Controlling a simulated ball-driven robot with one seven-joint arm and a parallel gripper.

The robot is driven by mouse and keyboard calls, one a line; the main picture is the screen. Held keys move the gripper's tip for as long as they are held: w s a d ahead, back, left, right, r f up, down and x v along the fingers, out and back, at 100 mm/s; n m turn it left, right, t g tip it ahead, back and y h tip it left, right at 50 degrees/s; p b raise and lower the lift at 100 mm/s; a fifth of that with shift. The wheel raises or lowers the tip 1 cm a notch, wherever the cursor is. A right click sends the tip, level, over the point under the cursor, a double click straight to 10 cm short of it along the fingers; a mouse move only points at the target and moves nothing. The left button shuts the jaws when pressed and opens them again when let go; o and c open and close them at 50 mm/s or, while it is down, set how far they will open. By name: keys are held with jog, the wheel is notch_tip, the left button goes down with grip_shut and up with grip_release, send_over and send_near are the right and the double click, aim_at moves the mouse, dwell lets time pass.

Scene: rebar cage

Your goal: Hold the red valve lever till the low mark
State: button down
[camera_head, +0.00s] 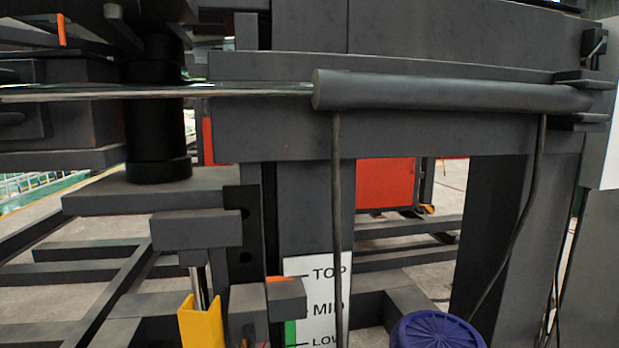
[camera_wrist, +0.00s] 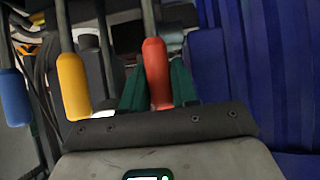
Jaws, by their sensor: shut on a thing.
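The red valve lever (camera_wrist: 157,60) shows in the wrist view as a red grip on a grey rod. My gripper (camera_wrist: 159,84) has its dark green fingers on both sides of that red grip and is shut on it. In the head view, a white scale plate (camera_head: 318,322) carries the marks TOP, MID and LOW, with LOW at the bottom edge of the picture. An orange pointer (camera_head: 277,279) on a dark block stands close to the TOP mark. A green band (camera_head: 290,332) runs beside the plate between MID and LOW. The lever and my gripper are out of the head view.
A yellow lever (camera_wrist: 73,85) and a blue lever (camera_wrist: 13,98) stand left of the red one. A ribbed blue surface (camera_wrist: 270,70) fills the right side. In the head view, a thick dark horizontal bar (camera_head: 440,91) crosses above, and a blue round lid (camera_head: 437,330) is bottom right.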

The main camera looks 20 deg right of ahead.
jog(key=shift+w+d+g, duration=0.1)
jog(key=shift+w+g, duration=0.2)
jog(key=shift+g, duration=0.1)
